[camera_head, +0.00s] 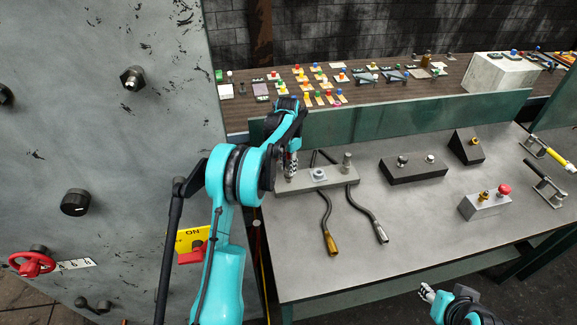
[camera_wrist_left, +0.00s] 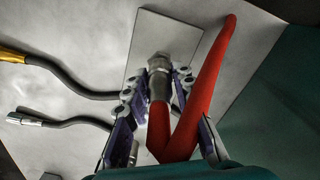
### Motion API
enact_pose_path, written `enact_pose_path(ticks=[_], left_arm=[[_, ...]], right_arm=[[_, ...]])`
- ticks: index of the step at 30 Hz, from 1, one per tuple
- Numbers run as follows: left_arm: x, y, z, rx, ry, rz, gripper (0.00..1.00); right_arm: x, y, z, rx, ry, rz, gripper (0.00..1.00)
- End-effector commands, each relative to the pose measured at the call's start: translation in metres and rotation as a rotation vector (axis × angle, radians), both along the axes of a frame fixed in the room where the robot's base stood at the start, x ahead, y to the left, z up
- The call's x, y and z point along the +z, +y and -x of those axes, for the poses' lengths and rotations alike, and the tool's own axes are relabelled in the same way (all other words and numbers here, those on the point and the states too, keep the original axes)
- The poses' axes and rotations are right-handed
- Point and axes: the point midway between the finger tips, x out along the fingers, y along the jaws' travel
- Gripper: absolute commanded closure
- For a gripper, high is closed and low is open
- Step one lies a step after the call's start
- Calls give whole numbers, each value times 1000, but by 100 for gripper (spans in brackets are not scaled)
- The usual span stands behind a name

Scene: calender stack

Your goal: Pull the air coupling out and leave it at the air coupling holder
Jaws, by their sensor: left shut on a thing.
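My left gripper (camera_head: 291,172) is over the left end of a grey block (camera_head: 333,182) on the steel bench. In the left wrist view my left gripper (camera_wrist_left: 158,92) is shut on the air coupling (camera_wrist_left: 159,68), a metal fitting with a red hose (camera_wrist_left: 211,85) bending back in a V. The coupling's tip lies over a grey plate surface (camera_wrist_left: 152,30); I cannot tell whether it is seated or clear. The block carries a hex fitting (camera_head: 318,174) and an upright metal post (camera_head: 347,162). I cannot tell which part is the holder. My right gripper (camera_head: 428,292) is at the bottom, off the bench's front edge.
A brass-ended hose (camera_head: 331,243) and a silver-ended hose (camera_head: 381,235) lie in front of the block. A grey machine panel (camera_head: 110,150) closes the left. The bench's front middle is clear.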

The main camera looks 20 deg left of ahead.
Motion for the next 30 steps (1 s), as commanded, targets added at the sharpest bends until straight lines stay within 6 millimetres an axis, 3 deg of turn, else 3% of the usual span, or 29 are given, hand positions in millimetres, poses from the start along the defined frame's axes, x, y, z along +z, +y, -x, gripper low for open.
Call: enact_pose_path(ticks=[11, 12, 14, 21, 23, 30], left_arm=[[-6, 0, 0, 0, 0, 0, 100], [-6, 0, 0, 0, 0, 0, 70], [-6, 0, 0, 0, 0, 0, 54], [-6, 0, 0, 0, 0, 0, 51], [-6, 0, 0, 0, 0, 0, 38], [-6, 0, 0, 0, 0, 0, 38]], right_arm=[[-4, 0, 0, 0, 0, 0, 60], [-4, 0, 0, 0, 0, 0, 60], [-4, 0, 0, 0, 0, 0, 60], [-4, 0, 0, 0, 0, 0, 60], [-4, 0, 0, 0, 0, 0, 60], [-4, 0, 0, 0, 0, 0, 60]])
